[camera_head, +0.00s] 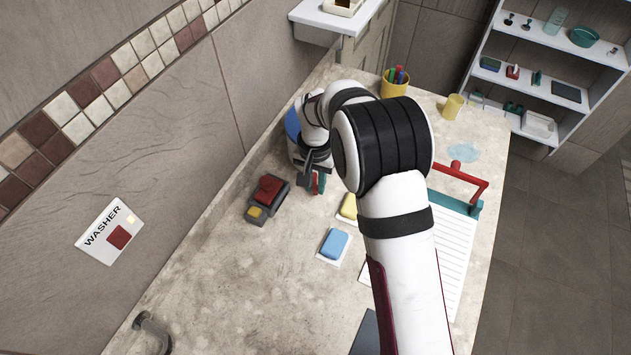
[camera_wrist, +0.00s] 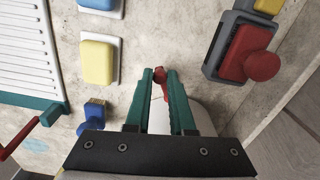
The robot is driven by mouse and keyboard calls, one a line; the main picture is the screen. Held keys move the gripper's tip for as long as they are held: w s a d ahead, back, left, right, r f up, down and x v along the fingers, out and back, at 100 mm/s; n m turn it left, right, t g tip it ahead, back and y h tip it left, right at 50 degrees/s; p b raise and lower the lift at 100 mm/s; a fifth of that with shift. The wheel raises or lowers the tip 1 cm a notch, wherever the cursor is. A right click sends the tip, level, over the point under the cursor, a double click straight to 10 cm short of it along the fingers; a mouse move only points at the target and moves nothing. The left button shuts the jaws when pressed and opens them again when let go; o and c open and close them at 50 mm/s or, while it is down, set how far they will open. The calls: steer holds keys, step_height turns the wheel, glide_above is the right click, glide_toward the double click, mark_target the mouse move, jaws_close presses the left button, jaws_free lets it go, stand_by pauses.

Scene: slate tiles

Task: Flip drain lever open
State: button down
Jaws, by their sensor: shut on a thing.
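My gripper (camera_wrist: 160,72) has green fingers, close together on a small red lever-like piece (camera_wrist: 160,83). The red piece also shows beside the fingers in the head view (camera_head: 314,184). Below it, between the fingers in the wrist view, is a white rounded body (camera_wrist: 160,118), mostly hidden by my gripper. In the head view, a blue and white body (camera_head: 292,124) shows behind my wrist, mostly covered. I cannot tell how far the red lever is turned.
A grey box with a red knob (camera_head: 268,188) stands left of my gripper. Yellow (camera_head: 349,207) and blue (camera_head: 334,243) blocks lie to its right. A red handle (camera_head: 476,182) rises over the ribbed white board (camera_head: 455,250).

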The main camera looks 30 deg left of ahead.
mark_target(315, 187)
steer(key=c, duration=0.8)
jaws_free()
steer(key=shift+o, duration=0.2)
steer(key=shift+r, duration=0.1)
step_height(315, 187, up, 16)
